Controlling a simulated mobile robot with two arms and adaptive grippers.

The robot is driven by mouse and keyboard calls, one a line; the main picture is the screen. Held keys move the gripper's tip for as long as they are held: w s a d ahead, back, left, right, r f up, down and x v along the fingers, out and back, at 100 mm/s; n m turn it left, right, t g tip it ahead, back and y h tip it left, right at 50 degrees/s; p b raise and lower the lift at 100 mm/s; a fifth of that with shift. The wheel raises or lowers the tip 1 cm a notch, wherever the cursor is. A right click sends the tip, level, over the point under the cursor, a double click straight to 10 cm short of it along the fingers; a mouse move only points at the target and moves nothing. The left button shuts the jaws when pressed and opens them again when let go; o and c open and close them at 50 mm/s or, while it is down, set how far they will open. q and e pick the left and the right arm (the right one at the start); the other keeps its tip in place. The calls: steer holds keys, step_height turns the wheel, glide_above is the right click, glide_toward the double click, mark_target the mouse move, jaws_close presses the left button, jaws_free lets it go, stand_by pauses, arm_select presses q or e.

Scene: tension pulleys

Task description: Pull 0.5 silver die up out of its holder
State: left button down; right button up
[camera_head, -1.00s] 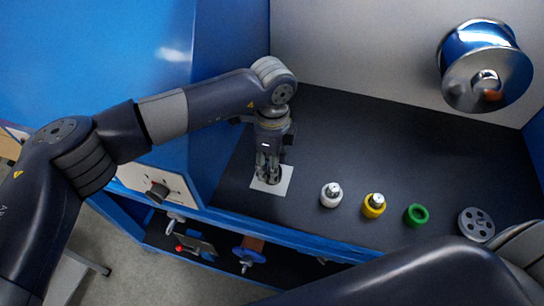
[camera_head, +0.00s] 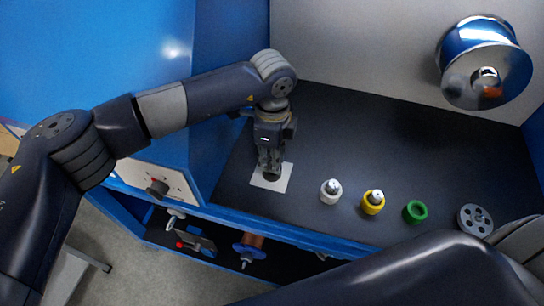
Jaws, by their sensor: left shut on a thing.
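My left gripper (camera_head: 269,170) points down over a white square (camera_head: 284,178) on the dark worktop. It is shut on a small dark thing (camera_head: 272,176) that its fingers mostly hide, so I cannot tell what it is. To the right stand a white holder (camera_head: 326,197) and a yellow holder (camera_head: 370,208), each with a silver piece standing in it, the first silver piece (camera_head: 334,186) and the second silver piece (camera_head: 376,195). A green ring-shaped holder (camera_head: 415,212) shows a dark opening. Which silver piece is the 0.5 die I cannot read. My right gripper is out of view.
A grey wheel with holes (camera_head: 475,221) lies at the right. A large shiny pulley (camera_head: 485,65) is on the back wall. A blue cabinet wall (camera_head: 219,110) stands close left of the left gripper. The worktop (camera_head: 390,140) behind the holders is clear.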

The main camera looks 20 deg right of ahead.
arm_select(q)
steer(key=shift+r+p, duration=0.35)
steer(key=shift+r, duration=0.9)
steer(key=shift+r, duration=0.1)
steer(key=shift+r+p, duration=0.75)
steer(key=shift+r, duration=1.15)
